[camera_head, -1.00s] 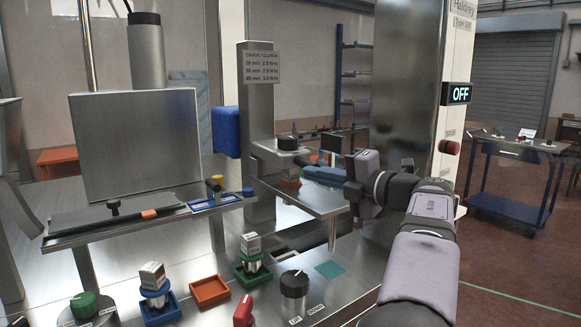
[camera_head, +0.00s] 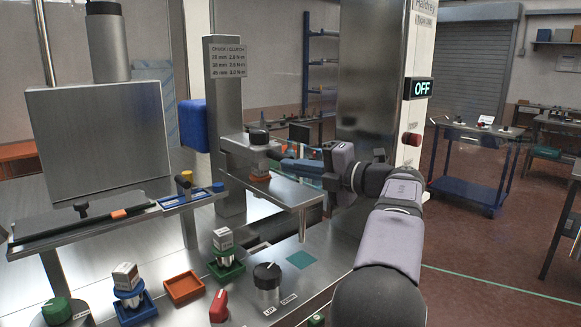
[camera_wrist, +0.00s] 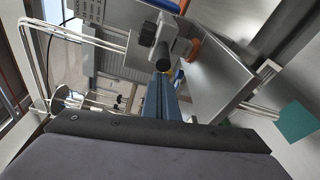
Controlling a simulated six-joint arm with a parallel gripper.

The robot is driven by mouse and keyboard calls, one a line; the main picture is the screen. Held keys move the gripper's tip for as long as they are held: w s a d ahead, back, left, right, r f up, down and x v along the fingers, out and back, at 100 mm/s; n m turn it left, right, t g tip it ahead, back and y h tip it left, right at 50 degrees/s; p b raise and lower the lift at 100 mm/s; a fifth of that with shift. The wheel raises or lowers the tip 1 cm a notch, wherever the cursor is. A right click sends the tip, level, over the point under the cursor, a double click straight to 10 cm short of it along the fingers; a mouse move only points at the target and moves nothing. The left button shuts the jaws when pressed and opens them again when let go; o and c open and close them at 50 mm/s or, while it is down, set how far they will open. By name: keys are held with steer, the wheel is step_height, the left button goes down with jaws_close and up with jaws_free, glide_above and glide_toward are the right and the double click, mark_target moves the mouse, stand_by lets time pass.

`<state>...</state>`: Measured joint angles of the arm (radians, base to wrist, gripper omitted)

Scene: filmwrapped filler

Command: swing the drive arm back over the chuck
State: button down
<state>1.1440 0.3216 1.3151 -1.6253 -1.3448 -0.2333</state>
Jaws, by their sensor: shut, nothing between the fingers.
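The drive arm (camera_head: 236,143) is a grey metal bar reaching right from the column, with a dark knob (camera_head: 258,136) on its end. The orange chuck (camera_head: 260,178) sits on the metal shelf below that end. My gripper (camera_head: 276,157) is shut and empty, with blue fingers pointing left at the drive arm's end. In the wrist view the shut fingers (camera_wrist: 160,84) point at a dark cylindrical part (camera_wrist: 162,56) of the arm's head. I cannot tell whether they touch it. The orange chuck also shows in the wrist view (camera_wrist: 193,49), just right of the arm's head.
The column (camera_head: 224,105) carries a torque plate. Blue (camera_head: 135,309), red (camera_head: 184,287) and green (camera_head: 227,270) trays, a black dial (camera_head: 267,281) and a red knob (camera_head: 219,306) are on the bench below. The display (camera_head: 418,88) reads OFF.

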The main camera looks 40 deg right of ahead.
steer(key=shift+s+f+h+b, duration=0.1)
steer(key=shift+f+h+b, duration=0.2)
steer(key=shift+b, duration=0.65)
steer(key=s+d+b, duration=0.1)
steer(key=s+b, duration=0.1)
steer(key=s, duration=0.7)
steer(key=shift+r+b, duration=0.25)
steer(key=shift+b, duration=0.15)
steer(key=shift+s+d, duration=0.1)
